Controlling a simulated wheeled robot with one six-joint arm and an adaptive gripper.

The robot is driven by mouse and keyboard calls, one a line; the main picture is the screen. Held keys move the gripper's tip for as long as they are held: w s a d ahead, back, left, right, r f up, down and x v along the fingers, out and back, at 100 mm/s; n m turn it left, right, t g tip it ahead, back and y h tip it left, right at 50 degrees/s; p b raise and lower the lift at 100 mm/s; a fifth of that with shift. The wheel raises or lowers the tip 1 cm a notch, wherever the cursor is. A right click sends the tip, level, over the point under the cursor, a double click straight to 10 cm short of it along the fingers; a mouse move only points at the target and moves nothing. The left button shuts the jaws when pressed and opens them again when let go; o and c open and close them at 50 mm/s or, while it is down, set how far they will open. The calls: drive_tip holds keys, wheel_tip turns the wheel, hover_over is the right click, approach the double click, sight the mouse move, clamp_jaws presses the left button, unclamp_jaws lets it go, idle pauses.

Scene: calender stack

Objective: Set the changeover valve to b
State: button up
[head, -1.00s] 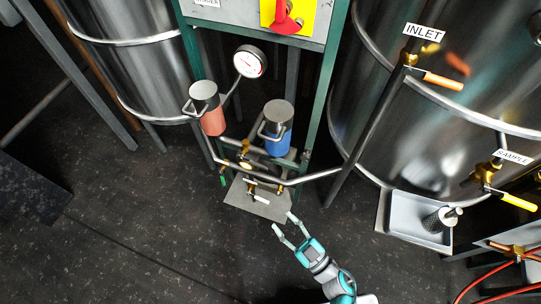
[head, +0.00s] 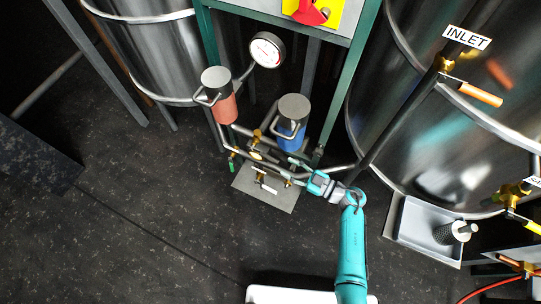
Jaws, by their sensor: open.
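The valve group sits low on the pipework between a red canister (head: 223,108) and a blue canister (head: 290,133). It shows brass bodies (head: 257,137), a pale lever (head: 264,157), a white-handled lever (head: 268,188) and a green handle (head: 231,164). I cannot tell for certain which lever is the changeover valve, and no a or b mark is readable. My gripper (head: 293,169) is open, just right of the pale lever and below the blue canister. Its fingers point left toward the lever; I cannot tell whether they touch it.
A grey plate (head: 284,197) lies under the valves. A green frame (head: 352,85) and a pressure gauge (head: 267,50) stand behind. Steel tanks (head: 150,55) flank the frame. A grey tray (head: 410,224) is at right. The dark floor in front is open.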

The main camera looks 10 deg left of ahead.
sight(258, 152)
drive_tip(key=x, duration=0.8)
drive_tip(key=shift+w+a, duration=0.1)
drive_tip(key=shift+a, duration=0.25)
clamp_jaws()
